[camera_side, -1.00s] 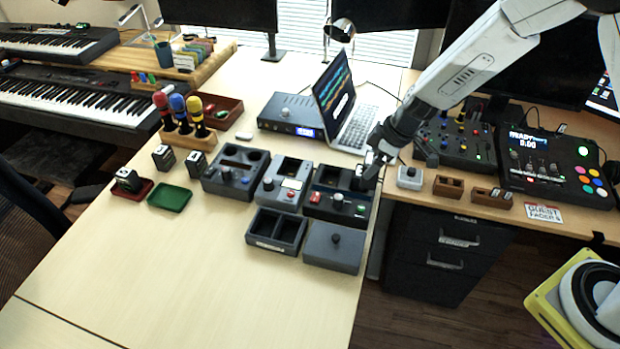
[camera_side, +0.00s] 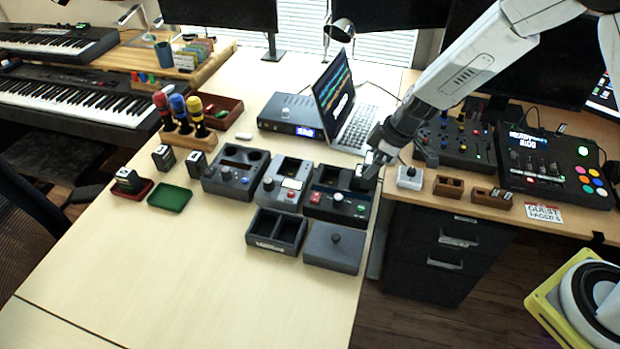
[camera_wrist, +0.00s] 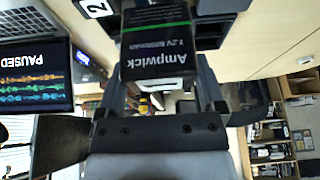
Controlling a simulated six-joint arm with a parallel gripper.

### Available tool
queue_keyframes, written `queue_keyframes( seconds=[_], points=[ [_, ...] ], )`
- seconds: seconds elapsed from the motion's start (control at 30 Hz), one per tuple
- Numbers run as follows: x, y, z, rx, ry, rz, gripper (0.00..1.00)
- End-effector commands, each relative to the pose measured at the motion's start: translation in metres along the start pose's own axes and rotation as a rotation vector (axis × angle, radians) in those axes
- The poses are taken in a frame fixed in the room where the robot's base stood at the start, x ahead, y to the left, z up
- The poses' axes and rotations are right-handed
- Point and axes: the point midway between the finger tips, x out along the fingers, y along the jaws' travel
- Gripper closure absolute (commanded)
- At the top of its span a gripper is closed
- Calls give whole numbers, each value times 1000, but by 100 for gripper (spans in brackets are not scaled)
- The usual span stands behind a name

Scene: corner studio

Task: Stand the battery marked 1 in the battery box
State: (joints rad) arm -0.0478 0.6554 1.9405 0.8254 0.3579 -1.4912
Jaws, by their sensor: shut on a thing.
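My gripper (camera_side: 368,168) is shut on a dark battery (camera_wrist: 158,60) at the far right bay of the right-hand dark unit (camera_side: 335,208). The wrist view shows the battery between the fingers, with an Ampwick label; its number does not show. I cannot tell how deep it sits in the bay. The open dark box with two compartments (camera_side: 258,241), likely the battery box, stands in front; its compartments look empty. A dark flat lid (camera_side: 333,262) with a knob lies right of it. Two other batteries (camera_side: 163,158) (camera_side: 196,165) stand at left; another is in a red tray (camera_side: 146,192).
A grey unit (camera_side: 268,192) and another dark unit (camera_side: 222,183) stand left of the right-hand unit. An empty green tray (camera_side: 170,198) is at left. A laptop (camera_side: 352,128) stands behind. The table's right edge is close to my gripper. The front left of the table is clear.

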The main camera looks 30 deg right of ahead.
Motion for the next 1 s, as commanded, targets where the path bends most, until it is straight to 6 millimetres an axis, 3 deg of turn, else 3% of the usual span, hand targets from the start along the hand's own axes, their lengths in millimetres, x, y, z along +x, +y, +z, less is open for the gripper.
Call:
queue_keyframes(
  seconds=[0.23, 0.47, 0.8, 1.0],
  points=[
    [9, -4, -11, -4, -2, -1, 94],
    [39, -22, -42, -7, -12, -3, 94],
    [101, -77, -101, -8, -12, -1, 94],
    [123, -103, -121, -5, -3, 1, 94]
  ],
)
